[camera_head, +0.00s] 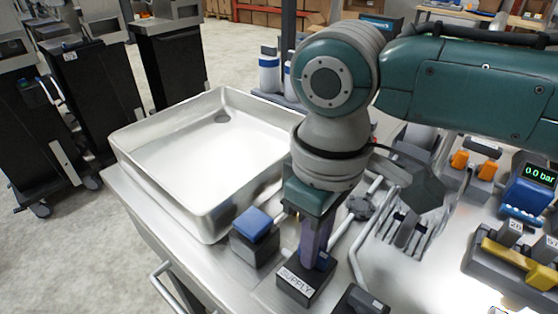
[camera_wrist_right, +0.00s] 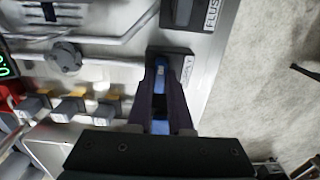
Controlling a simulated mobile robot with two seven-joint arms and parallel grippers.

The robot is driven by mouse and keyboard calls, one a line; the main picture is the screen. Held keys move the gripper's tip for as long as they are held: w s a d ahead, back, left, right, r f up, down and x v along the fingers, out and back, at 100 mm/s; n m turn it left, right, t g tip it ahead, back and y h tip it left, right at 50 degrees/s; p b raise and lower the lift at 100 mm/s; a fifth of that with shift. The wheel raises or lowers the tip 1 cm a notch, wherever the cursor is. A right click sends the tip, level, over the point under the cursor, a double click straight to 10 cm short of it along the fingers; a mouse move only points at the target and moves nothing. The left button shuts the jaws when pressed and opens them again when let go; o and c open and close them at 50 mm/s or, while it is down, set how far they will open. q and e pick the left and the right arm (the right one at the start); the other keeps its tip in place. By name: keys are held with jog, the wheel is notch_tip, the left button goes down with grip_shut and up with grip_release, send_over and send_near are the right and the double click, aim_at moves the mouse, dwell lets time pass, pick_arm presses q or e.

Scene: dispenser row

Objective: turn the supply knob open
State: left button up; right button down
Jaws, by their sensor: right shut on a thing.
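The supply block (camera_head: 296,287) has a dark body with a white SUPPLY label and stands near the front edge of the steel worktop. Its blue knob (camera_head: 322,260) is mostly hidden by my right gripper (camera_head: 314,250), which points down onto it. In the right wrist view, the two dark fingers of my right gripper (camera_wrist_right: 161,85) are shut on the blue knob (camera_wrist_right: 161,72), one on each side. The SUPPLY label is partly covered there by a finger. My left gripper is not in view.
A blue-topped block (camera_head: 253,225) stands just left of the supply block, beside a shallow steel basin (camera_head: 160,187). Pipes and a grey valve wheel (camera_head: 361,206) lie close behind. A display (camera_head: 541,176) reads 0.0 bar. Black carts (camera_head: 90,80) stand at left.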

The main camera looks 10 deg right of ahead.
dwell(0.5)
jog(key=n+p, duration=0.1)
jog(key=n, duration=0.1)
jog(key=shift+r+n+p, duration=0.15)
jog(key=shift+n+p, duration=0.25)
jog(key=n+p, duration=0.1)
jog(key=n, duration=0.3)
jog(key=shift+n, duration=0.3)
jog(key=n+p, duration=0.1)
jog(key=n, duration=0.9)
jog(key=shift+n, duration=0.4)
jog(key=c, duration=0.8)
grip_release()
